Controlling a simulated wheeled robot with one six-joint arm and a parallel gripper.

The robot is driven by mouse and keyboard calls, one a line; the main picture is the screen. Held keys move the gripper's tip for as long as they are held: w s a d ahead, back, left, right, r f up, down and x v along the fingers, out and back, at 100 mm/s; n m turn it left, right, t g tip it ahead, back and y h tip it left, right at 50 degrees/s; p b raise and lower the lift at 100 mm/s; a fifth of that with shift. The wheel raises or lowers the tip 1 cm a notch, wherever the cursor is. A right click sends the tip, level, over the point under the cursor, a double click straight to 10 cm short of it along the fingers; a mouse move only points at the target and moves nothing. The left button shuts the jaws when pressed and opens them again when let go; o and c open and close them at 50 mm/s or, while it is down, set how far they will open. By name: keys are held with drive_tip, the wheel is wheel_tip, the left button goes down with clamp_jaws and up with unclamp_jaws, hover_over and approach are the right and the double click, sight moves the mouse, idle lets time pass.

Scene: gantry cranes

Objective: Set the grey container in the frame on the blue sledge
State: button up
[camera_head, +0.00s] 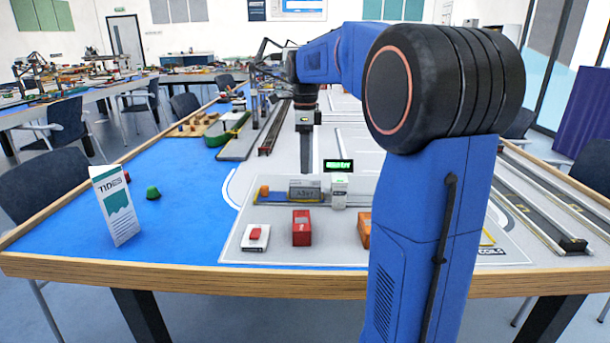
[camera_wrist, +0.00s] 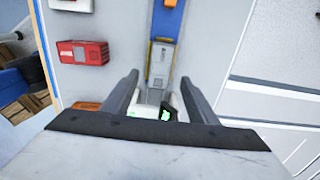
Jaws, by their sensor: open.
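The grey container (camera_head: 304,191), a lettered block, stands on the near part of the layout, left of a small white box with a green display. In the wrist view a grey top (camera_wrist: 161,64) that looks like it lies beyond my fingertips, with yellow edging around it. The blue sledge (camera_wrist: 166,24) shows directly above it at the top of that view. Whether the container sits fully inside the frame cannot be told. My gripper (camera_head: 306,168) points down, just above or behind the container. In the wrist view its fingers (camera_wrist: 160,90) are apart with nothing clearly held between them.
The white display box (camera_head: 339,191) stands close right of the container. A red container (camera_head: 302,228), an orange container (camera_head: 364,230) partly behind my arm, and a white plate with a red piece (camera_head: 256,237) lie nearer. A folded card (camera_head: 115,204) stands left on open blue surface.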

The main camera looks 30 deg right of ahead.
drive_tip(key=shift+r, duration=1.6)
